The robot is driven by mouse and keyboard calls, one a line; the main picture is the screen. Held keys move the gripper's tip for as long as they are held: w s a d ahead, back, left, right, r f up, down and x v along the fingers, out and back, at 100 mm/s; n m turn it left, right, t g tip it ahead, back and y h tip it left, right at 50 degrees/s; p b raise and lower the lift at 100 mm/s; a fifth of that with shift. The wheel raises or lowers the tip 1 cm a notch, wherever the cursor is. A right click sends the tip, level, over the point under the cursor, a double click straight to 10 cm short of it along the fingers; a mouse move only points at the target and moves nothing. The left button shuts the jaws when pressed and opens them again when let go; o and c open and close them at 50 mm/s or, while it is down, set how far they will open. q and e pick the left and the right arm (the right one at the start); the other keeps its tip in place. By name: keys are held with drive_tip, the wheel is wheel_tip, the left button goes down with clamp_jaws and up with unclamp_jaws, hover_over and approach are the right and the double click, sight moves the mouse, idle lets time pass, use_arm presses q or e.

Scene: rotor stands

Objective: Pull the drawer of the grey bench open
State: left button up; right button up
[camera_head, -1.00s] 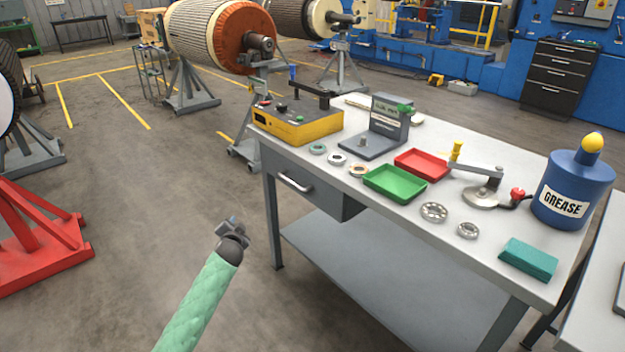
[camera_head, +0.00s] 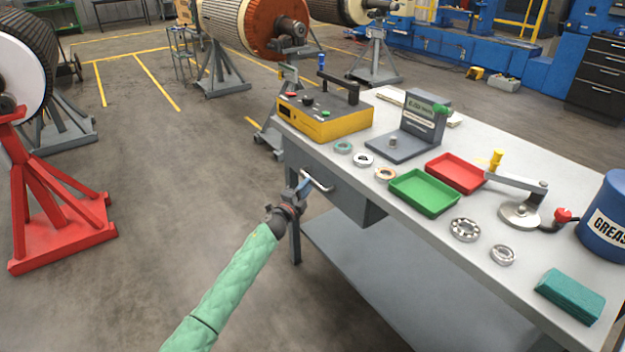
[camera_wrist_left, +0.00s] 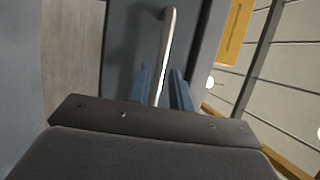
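The grey bench (camera_head: 410,232) has a drawer (camera_head: 345,203) under its left end. The drawer looks closed. Its pale bar handle (camera_head: 319,182) is on the drawer front and also shows in the left wrist view (camera_wrist_left: 168,38). My left gripper (camera_head: 303,187) is at the near end of the handle in the head view. In the left wrist view its two blue fingers (camera_wrist_left: 163,88) stand apart, one on each side of the handle bar, with a small gap showing. My right gripper is not in view.
On the bench top stand a yellow control box (camera_head: 325,120), a green tray (camera_head: 424,192), a red tray (camera_head: 456,173) and several bearing rings. A red stand (camera_head: 60,215) is on the floor at left. The floor in front of the drawer is clear.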

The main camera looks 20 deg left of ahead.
use_arm(q)
drive_tip(key=shift+x, duration=2.1)
clamp_jaws()
